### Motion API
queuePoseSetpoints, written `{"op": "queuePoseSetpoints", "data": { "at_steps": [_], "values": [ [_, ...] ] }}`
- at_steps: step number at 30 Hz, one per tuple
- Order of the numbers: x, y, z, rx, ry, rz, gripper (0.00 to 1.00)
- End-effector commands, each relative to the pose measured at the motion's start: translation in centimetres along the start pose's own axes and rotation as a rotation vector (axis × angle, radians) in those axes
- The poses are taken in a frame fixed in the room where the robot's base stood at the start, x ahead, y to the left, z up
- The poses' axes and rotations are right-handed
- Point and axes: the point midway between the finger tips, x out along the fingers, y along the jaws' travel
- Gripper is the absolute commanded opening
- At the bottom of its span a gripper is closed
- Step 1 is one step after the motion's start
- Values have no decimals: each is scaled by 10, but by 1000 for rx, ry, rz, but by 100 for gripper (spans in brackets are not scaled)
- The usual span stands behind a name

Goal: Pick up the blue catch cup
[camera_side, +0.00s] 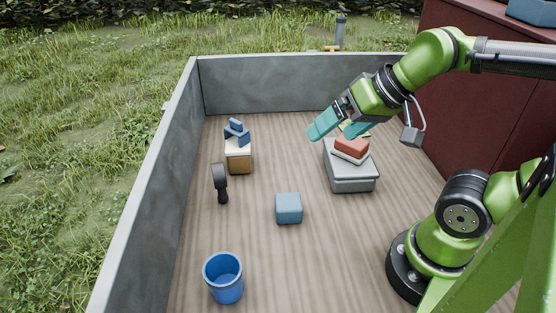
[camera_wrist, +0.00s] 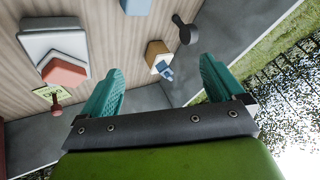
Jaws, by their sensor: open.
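The blue catch cup (camera_side: 224,279) stands upright on the wooden floor near the front left in the side view, its open top facing up. It does not show in the wrist view. My gripper (camera_side: 335,129) is raised above the back part of the bed, far from the cup, with its teal fingers spread. In the wrist view my gripper (camera_wrist: 158,88) is open with nothing between its fingers.
A blue-grey block (camera_side: 289,208) sits mid-floor. A grey case (camera_side: 350,178) with red and white items on top is at right. A wooden box (camera_side: 238,161) with blue pieces and a dark tool (camera_side: 221,183) stand left. Grey walls (camera_side: 300,85) bound the bed.

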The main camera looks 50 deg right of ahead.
Motion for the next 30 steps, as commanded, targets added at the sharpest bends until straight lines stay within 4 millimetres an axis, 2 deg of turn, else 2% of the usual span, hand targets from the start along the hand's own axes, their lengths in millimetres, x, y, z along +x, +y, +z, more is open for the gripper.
{"op": "queuePoseSetpoints", "data": {
  "at_steps": [22,26,30],
  "values": [
    [0,-2,1,-9,-5,-4,98],
    [16,-17,12,-71,-92,-19,98],
    [39,-60,20,-167,-243,-23,98]
  ]
}}
